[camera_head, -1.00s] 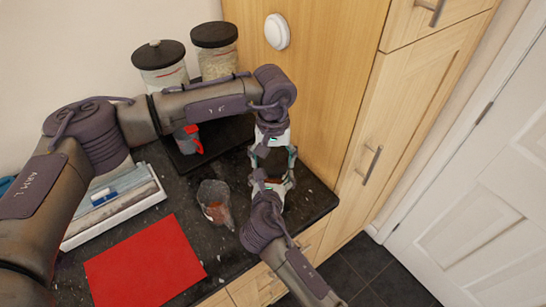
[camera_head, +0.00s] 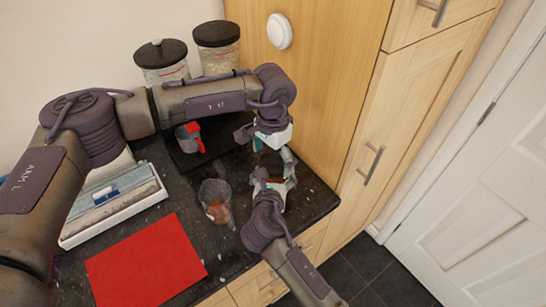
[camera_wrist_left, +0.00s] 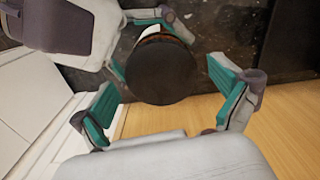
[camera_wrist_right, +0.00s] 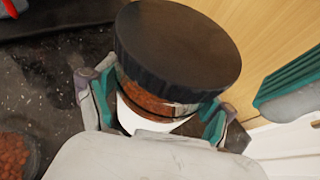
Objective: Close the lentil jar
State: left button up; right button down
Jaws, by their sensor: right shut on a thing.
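The lentil jar (camera_wrist_right: 150,100) is clear with red-brown contents and a pale label. Its dark round lid (camera_wrist_right: 178,45) sits over the mouth in the right wrist view; I cannot tell whether it is tightened. My right gripper (camera_head: 273,182) is shut around the jar body below the lid. My left gripper (camera_head: 270,146) is open above the jar. In the left wrist view the lid (camera_wrist_left: 162,72) shows between its spread fingers, with gaps at both sides. In the head view the arms mostly hide the jar.
A clear vessel with red-brown contents (camera_head: 215,203) stands left of the jar. A red mat (camera_head: 145,262), a white tray (camera_head: 150,195), a grey-and-red item (camera_head: 190,138) and two black-lidded jars (camera_head: 162,60) (camera_head: 217,46) are further left or back. A wooden cabinet panel (camera_head: 320,85) rises close behind.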

pick_arm(q)
jog(key=shift+r, duration=2.25)
